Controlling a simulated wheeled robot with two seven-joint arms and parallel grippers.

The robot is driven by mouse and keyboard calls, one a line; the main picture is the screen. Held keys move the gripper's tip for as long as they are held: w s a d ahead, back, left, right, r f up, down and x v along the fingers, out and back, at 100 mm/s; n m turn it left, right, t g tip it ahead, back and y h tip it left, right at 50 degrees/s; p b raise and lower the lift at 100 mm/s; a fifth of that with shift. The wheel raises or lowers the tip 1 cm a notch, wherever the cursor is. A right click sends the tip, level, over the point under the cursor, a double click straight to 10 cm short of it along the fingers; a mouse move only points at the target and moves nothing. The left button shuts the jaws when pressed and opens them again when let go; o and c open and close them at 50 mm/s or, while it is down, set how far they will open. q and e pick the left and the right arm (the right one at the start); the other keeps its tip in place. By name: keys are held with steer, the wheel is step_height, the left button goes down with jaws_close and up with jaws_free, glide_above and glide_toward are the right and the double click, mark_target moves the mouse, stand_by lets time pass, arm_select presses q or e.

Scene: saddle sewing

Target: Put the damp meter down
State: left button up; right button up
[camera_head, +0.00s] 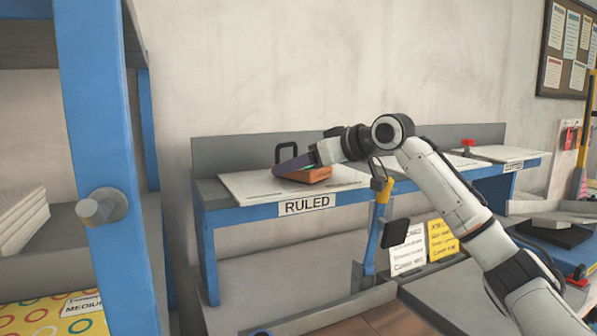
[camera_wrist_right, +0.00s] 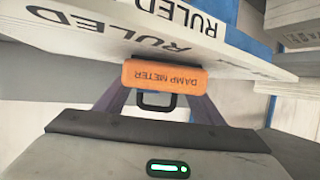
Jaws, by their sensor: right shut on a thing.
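The damp meter (camera_head: 308,175) is an orange block with a black loop handle. It is at the white board (camera_head: 245,186) on the blue shelf labelled RULED. My right gripper (camera_head: 292,164) reaches in from the right and is shut on the meter. In the right wrist view the damp meter (camera_wrist_right: 165,77) shows its lettering upside down between the fingers of my right gripper (camera_wrist_right: 160,92). The meter's underside is at or just above the board; I cannot tell whether it touches. My left gripper is not in view.
A RULED label (camera_head: 307,204) is on the shelf's front edge. A grey back panel (camera_head: 235,153) stands behind the board. A blue post (camera_head: 100,150) is at the left. A second white board (camera_head: 500,153) lies farther right. The first board's left part is clear.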

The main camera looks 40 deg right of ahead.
steer(key=shift+f, duration=0.15)
steer(key=o, duration=1.2)
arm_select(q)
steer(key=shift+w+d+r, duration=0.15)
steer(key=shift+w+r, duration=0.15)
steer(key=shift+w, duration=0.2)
arm_select(e)
steer(key=shift+o, duration=0.2)
steer(key=shift+s, duration=0.35)
steer(key=b+v, duration=0.3)
steer(key=v, duration=0.7)
steer(key=shift+s+r+b, duration=0.2)
steer(key=shift+s+b, duration=0.05)
steer(key=shift+b, duration=0.05)
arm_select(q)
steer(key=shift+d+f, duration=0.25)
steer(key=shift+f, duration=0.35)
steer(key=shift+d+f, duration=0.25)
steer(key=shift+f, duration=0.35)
arm_select(e)
steer(key=shift+s+r, duration=0.2)
steer(key=shift+s, duration=0.15)
